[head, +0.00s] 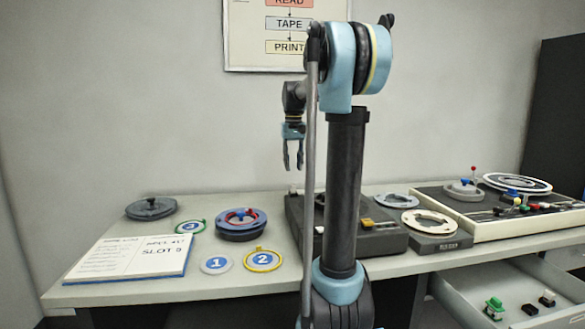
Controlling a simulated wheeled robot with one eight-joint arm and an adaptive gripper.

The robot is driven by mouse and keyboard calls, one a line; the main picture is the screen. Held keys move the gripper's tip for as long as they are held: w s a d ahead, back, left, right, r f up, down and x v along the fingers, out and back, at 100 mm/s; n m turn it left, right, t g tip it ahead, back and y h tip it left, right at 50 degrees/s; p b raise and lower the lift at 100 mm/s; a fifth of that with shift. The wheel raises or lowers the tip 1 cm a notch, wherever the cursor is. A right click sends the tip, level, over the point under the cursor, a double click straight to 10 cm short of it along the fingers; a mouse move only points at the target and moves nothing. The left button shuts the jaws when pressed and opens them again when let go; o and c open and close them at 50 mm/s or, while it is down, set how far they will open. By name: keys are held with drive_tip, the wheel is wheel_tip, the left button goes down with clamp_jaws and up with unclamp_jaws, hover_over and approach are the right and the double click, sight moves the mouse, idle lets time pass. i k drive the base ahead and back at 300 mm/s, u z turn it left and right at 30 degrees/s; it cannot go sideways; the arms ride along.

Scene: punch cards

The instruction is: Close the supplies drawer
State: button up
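The supplies drawer (466,313) is at the lower right, under the right end of the table. It is pulled out, and I see into its pale inside. A green piece (494,308) and small dark pieces (530,309) lie in it. Its front is cut off by the picture's edge. My gripper (293,168) hangs in the air above the back middle of the table, far up and left of the drawer. Its fingers point down with a narrow gap between them, and nothing is held.
A dark cabinet (557,110) stands at right.

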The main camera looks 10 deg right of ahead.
sight(520, 283)
drive_tip(key=k, duration=1)
